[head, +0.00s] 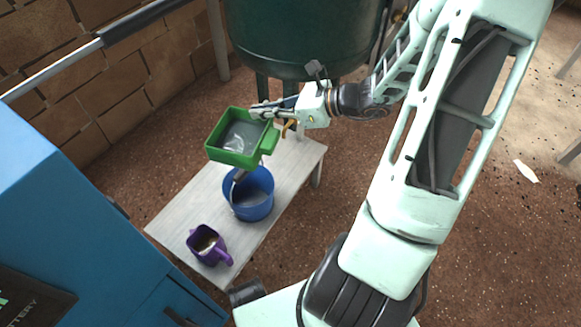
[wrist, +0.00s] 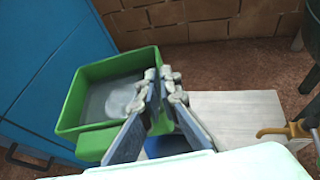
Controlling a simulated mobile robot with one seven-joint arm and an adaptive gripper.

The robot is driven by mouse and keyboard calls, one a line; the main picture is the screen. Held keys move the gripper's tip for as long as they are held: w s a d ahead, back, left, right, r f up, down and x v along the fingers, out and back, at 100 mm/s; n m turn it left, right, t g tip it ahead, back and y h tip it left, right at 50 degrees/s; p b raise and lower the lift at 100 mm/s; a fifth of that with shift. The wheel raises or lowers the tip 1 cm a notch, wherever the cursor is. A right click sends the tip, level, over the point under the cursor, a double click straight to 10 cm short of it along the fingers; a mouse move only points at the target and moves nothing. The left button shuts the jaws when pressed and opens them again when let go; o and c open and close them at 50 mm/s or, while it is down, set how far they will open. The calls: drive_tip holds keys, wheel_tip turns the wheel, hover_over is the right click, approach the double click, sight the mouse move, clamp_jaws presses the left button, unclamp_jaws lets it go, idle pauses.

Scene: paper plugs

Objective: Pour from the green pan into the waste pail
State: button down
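The green pan (head: 212,152) is a rectangular open box with a grey content that has a pale, shiny patch; the pan looks near level. My gripper (head: 262,111) is at its right side, and in the wrist view the fingers (wrist: 166,84) close in on the pan's green part (wrist: 163,122). The pan (wrist: 68,112) is held up in the air. The waste pail (head: 250,207) is a blue round bucket on the bench, just below the pan. Part of its rim is hidden, and a little blue shows under the fingers in the wrist view (wrist: 168,146).
A purple jug (head: 217,257) with brownish content stands on the pale wooden bench (head: 175,215), in front of the pail. A large dark green tank (head: 300,40) stands behind, with a brass tap (head: 289,127) near my gripper. A blue cabinet (head: 60,200) is at the left.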

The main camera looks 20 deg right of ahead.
drive_tip(key=s+d+f+m+h+b, duration=0.1)
drive_tip(key=s+d+f+h+b, duration=0.1)
drive_tip(key=f, duration=0.8)
drive_tip(key=s+d+f+m+h+b, duration=0.2)
drive_tip(key=s+d+f+b, duration=0.1)
drive_tip(key=f, duration=0.7)
drive_tip(key=shift+s+d+f, duration=0.3)
drive_tip(key=shift+d+f, duration=0.05)
drive_tip(key=shift+d, duration=0.15)
drive_tip(key=shift+w+r+g+h, duration=0.15)
drive_tip(key=shift+r+g+h, duration=0.25)
drive_tip(key=shift+g+h, duration=0.1)
drive_tip(key=shift+a+r, duration=0.1)
drive_tip(key=shift+w+r+g+h, duration=0.15)
drive_tip(key=shift+r+g+h, duration=0.15)
drive_tip(key=shift+g, duration=0.2)
